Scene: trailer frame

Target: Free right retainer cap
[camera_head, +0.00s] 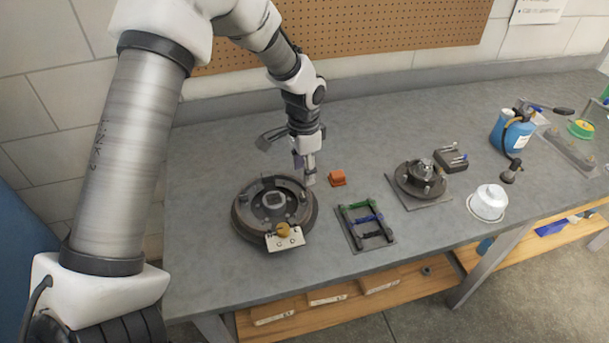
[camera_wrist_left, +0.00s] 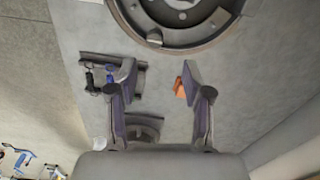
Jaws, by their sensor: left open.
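A round dark brake assembly (camera_head: 241,226) lies on the grey bench, with small raised parts around its face. A small knob (camera_wrist_left: 154,38) shows at its near rim in the left wrist view; I cannot tell for certain whether it is the right retainer cap. My left gripper (camera_head: 304,172) points down at the assembly's back right edge in the head view. In the left wrist view, my left gripper (camera_wrist_left: 158,76) has its fingers wide apart with nothing between them but bench and the edge of an orange block (camera_wrist_left: 180,88). My right gripper is out of view.
The orange block (camera_head: 337,178) sits right of the assembly. A dark curved piece (camera_head: 268,138) lies behind.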

